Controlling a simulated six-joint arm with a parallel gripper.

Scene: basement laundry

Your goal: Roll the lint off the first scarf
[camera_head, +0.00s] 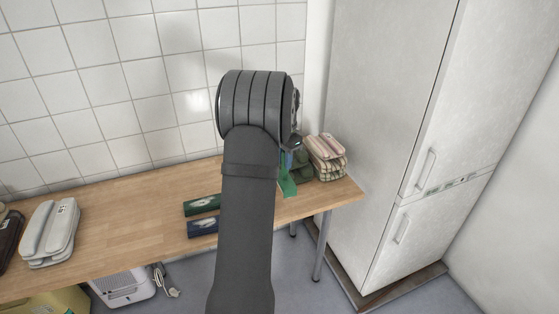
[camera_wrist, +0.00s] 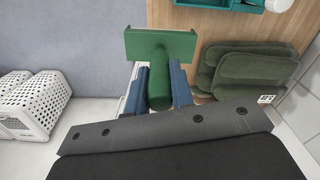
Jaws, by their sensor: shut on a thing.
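My gripper (camera_wrist: 160,82) has blue fingers shut on the handle of a green T-shaped tool (camera_wrist: 160,45). The tool's wide flat head points away from the gripper. In the head view my arm hides most of the gripper, and a green part of the tool (camera_head: 287,187) shows right of it, near the table's right end. A dark green folded cloth stack with a tag (camera_wrist: 252,72) lies right of the tool in the wrist view, apart from it. I cannot tell which cloth is the first scarf, and no lint is clear.
On the wooden table (camera_head: 120,215), a green flat item (camera_head: 201,205) and a blue one (camera_head: 202,227) lie left of my arm. A tall fridge (camera_head: 390,120) stands right. A white basket (camera_wrist: 32,102) is on the floor.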

